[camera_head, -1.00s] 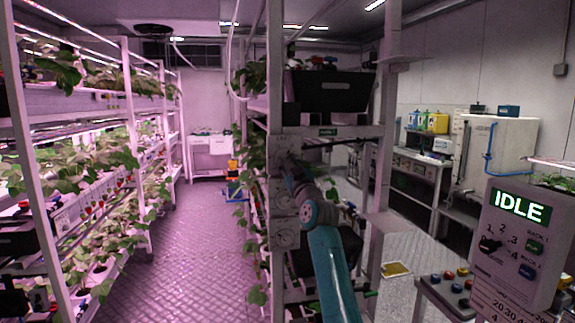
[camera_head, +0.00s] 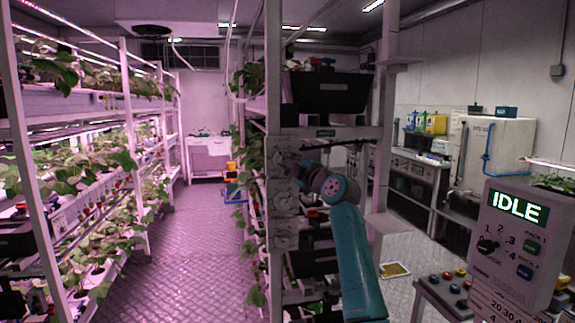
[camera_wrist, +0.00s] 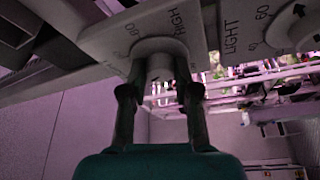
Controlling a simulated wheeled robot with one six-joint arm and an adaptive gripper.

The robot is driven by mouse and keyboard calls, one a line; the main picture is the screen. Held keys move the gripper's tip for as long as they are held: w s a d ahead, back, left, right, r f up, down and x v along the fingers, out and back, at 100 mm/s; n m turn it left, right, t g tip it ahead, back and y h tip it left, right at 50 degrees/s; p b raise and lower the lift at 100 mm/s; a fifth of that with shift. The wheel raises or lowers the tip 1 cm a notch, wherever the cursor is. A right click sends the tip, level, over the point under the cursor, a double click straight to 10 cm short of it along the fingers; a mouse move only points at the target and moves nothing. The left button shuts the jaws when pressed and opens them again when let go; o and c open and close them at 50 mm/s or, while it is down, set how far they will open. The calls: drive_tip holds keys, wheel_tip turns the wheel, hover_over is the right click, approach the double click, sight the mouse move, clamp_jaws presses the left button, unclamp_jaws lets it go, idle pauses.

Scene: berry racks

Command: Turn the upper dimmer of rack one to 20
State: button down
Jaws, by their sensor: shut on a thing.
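The upper dimmer is a round pale knob (camera_wrist: 159,66) on a plate (camera_wrist: 108,43) marked "80" and "HIGH" in the wrist view. My gripper (camera_wrist: 160,92) has one finger on each side of this knob and is shut on it. In the head view the dimmer plates sit on the rack post (camera_head: 275,75), one above another, and my gripper (camera_head: 303,166) is at the uppermost plate (camera_head: 283,147). The knob's pointer and exact setting are hidden by the gripper.
A neighbouring dial plate (camera_wrist: 252,35) marked "LIGHT" and "60" is close by on the right of the wrist view. A control box (camera_head: 515,235) showing "IDLE" stands at right. Left of the rack, the aisle floor (camera_head: 195,250) is clear.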

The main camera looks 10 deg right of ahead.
drive_tip(key=n, duration=0.2)
drive_tip(key=n+g, duration=0.1)
drive_tip(key=n, duration=0.1)
drive_tip(key=n+g, duration=0.1)
drive_tip(key=n, duration=0.1)
drive_tip(key=shift+r+h, duration=0.25)
drive_tip(key=shift+h, duration=0.05)
drive_tip(key=shift+n+g+h, duration=0.7)
drive_tip(key=shift+n+g, duration=0.1)
drive_tip(key=shift+n, duration=1.1)
drive_tip(key=c, duration=0.9)
unclamp_jaws()
drive_tip(key=shift+o, duration=0.3)
drive_tip(key=shift+r, duration=0.1)
drive_tip(key=v, duration=1.2)
